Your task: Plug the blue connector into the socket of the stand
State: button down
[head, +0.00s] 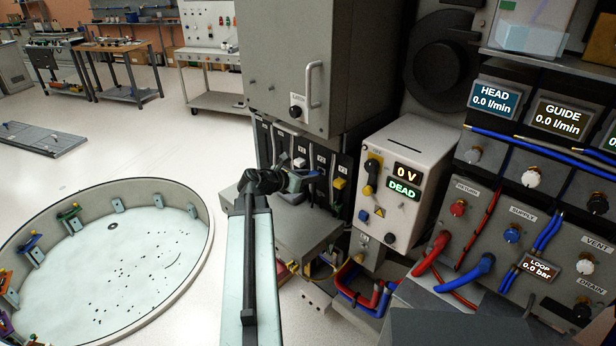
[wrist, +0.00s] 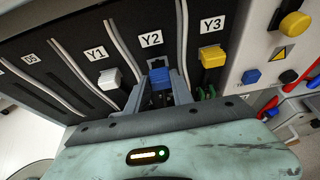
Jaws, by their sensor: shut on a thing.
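The blue connector (wrist: 160,76) is between my gripper's fingers in the wrist view, below the Y2 label on the black panel (wrist: 128,62). My gripper (wrist: 161,90) is shut on it. In the head view my gripper (head: 300,182) reaches the panel front, and a little blue (head: 313,173) shows at its tip. Whether the connector is seated in the Y2 slot or just in front of it cannot be told. I cannot make out which part is the stand; its socket is not clearly seen.
A white connector (wrist: 110,78) under Y1 and a yellow connector (wrist: 212,57) under Y3 flank my gripper closely. To the right stands a pale box (head: 395,185) reading 0 V and DEAD, with red and blue hoses (head: 362,298) below. Open floor lies left.

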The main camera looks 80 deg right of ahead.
jog(key=shift+s+d, duration=0.15)
jog(key=shift+s+d, duration=0.2)
jog(key=shift+d, duration=0.1)
jog(key=shift+s+d, duration=0.15)
jog(key=shift+d, duration=0.1)
dwell(0.3)
jog(key=shift+s+d, duration=0.2)
jog(key=shift+d, duration=0.1)
jog(key=c, duration=1)
grip_release()
jog(key=shift+c, duration=0.2)
